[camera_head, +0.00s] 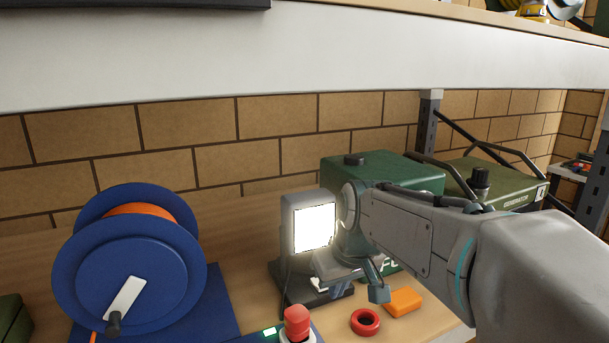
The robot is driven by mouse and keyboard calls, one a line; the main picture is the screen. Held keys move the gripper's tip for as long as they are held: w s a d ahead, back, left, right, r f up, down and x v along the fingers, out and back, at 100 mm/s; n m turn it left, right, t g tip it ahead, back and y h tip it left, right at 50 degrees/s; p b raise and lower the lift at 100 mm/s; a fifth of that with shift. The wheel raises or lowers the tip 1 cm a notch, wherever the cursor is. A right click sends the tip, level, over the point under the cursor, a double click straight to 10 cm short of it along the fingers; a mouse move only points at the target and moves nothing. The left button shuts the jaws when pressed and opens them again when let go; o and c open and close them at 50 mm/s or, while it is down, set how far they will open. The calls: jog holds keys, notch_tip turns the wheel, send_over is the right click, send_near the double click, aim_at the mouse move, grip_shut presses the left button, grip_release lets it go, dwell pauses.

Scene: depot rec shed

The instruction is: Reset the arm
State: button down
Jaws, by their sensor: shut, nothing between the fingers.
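My arm reaches in from the right edge of the head view, above the workbench (240,215). My gripper (378,291) hangs at its end, pointing down. Its fingers are shut and empty. It is just right of a lit work lamp (314,228) and in front of a green fuel container (385,170). The fingertips are close to an orange block (403,302) and a red ring (365,322). I cannot tell how high they are above the bench. My arm hides part of the fuel container.
A blue reel (130,258) with orange cable stands on the left. A red knob (297,320) is at the front. A green generator (500,183) sits back right. A shelf edge (300,55) crosses overhead. A metal post (427,120) stands behind.

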jog(key=s+d+f+m, duration=0.2)
jog(key=s+d+f, duration=0.2)
jog(key=s, duration=0.3)
jog(key=s+d+f+m+h, duration=0.1)
jog(key=s+d+f, duration=0.3)
jog(key=s, duration=0.4)
jog(key=shift+d+f+m+g, duration=0.25)
jog(key=shift+d+m+g, duration=0.15)
jog(key=shift+d+m, duration=0.25)
